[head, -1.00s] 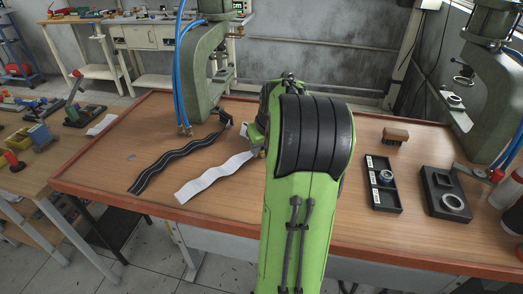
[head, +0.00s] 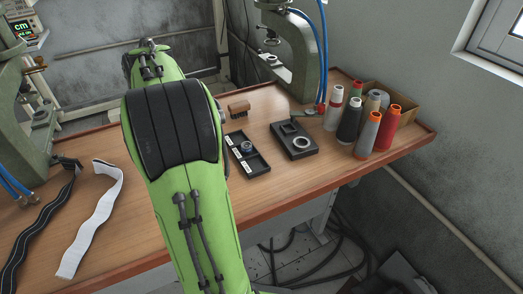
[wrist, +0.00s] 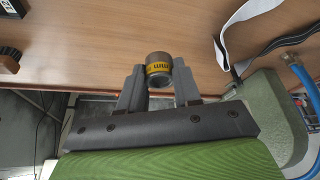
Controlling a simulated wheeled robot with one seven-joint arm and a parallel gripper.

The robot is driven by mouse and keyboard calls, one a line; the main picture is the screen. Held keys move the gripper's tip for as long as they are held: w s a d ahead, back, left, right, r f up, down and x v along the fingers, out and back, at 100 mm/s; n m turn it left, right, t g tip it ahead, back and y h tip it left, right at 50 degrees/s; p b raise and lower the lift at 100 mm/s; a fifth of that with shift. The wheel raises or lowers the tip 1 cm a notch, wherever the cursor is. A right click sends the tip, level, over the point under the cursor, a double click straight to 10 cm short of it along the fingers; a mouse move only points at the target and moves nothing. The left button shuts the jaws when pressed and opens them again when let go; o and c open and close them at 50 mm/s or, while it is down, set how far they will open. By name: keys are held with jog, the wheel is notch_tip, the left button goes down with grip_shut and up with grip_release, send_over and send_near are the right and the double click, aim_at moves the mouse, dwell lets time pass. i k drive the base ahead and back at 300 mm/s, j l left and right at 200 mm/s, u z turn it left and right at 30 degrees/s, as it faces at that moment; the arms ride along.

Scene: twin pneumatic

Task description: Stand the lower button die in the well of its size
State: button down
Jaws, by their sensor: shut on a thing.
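My gripper (wrist: 160,82) is shut on a short grey metal cylinder, the button die (wrist: 158,66), which has a yellow band with dark lettering and a hollow open end. It is held between the two fingertips, above the wooden table. In the head view my green arm hides both gripper and die. A black block (head: 309,153) on the table has a squarish recess and a round recess with a bright ring. To its left, a long black tray (head: 257,166) with white labels holds a small metal piece (head: 246,147) in one compartment.
A wooden brush (head: 238,108) lies behind the tray. A green press (head: 293,55) with blue hoses stands behind the block. Thread cones (head: 367,135) stand at right. Black (head: 38,222) and white straps (head: 93,225) lie at left. Bare table lies in front of the tray.

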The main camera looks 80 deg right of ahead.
aim_at(254, 168)
jog(key=z, duration=2.6)
jog(key=k, duration=1)
